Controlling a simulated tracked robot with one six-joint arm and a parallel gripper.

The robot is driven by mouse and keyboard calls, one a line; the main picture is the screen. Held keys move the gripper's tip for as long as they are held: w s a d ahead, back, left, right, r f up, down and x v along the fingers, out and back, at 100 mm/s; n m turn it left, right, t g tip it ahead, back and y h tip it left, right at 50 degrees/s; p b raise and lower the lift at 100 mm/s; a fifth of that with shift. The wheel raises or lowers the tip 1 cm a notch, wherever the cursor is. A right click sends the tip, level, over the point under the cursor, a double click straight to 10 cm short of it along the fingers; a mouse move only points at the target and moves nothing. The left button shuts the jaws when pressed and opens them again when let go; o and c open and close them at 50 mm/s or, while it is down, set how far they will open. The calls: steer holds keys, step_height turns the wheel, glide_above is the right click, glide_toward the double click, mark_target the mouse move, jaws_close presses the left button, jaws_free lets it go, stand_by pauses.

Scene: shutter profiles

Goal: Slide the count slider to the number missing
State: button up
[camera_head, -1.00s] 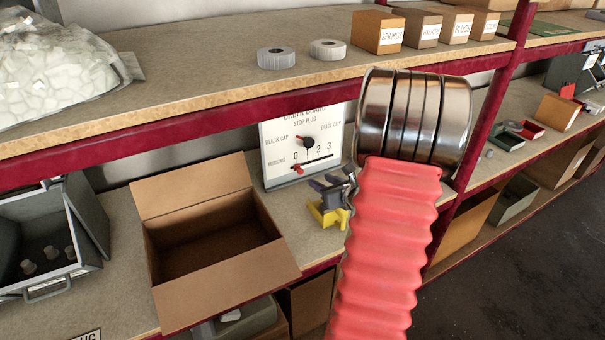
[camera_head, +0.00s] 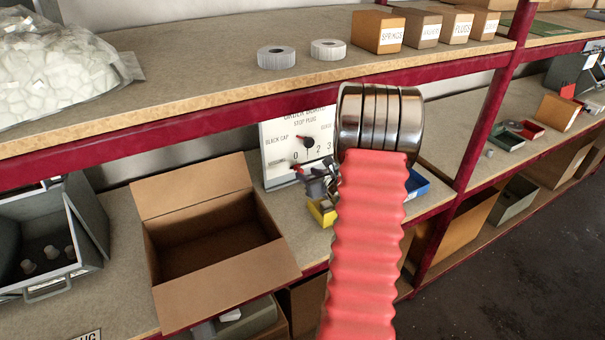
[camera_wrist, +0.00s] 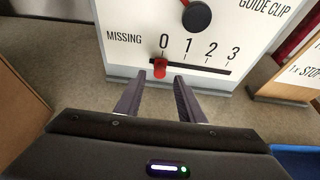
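The white order board (camera_head: 276,150) stands at the back of the lower shelf. In the wrist view, its scale (camera_wrist: 205,69) reads 0, 1, 2, 3 beside the word MISSING. The red count slider (camera_wrist: 160,68) sits under the 0, at the left end of its dark slot. My gripper (camera_wrist: 159,80) is open in front of the board. Its two fingers are spread left and right of the slider, with the tips just below it; I cannot tell whether they touch it. In the head view, my gripper (camera_head: 316,182) partly covers the board's lower part.
A round dial (camera_head: 308,143) with a red pointer sits above the scale. An open cardboard box (camera_head: 215,235) stands to the left. A yellow object (camera_head: 322,213) lies below my gripper, and a blue bin (camera_head: 418,184) is to the right. The upper shelf edge (camera_head: 230,111) passes above.

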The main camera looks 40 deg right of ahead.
mark_target(301, 171)
steer(key=shift+x, duration=2.1)
steer(key=shift+c, duration=0.5)
jaws_close()
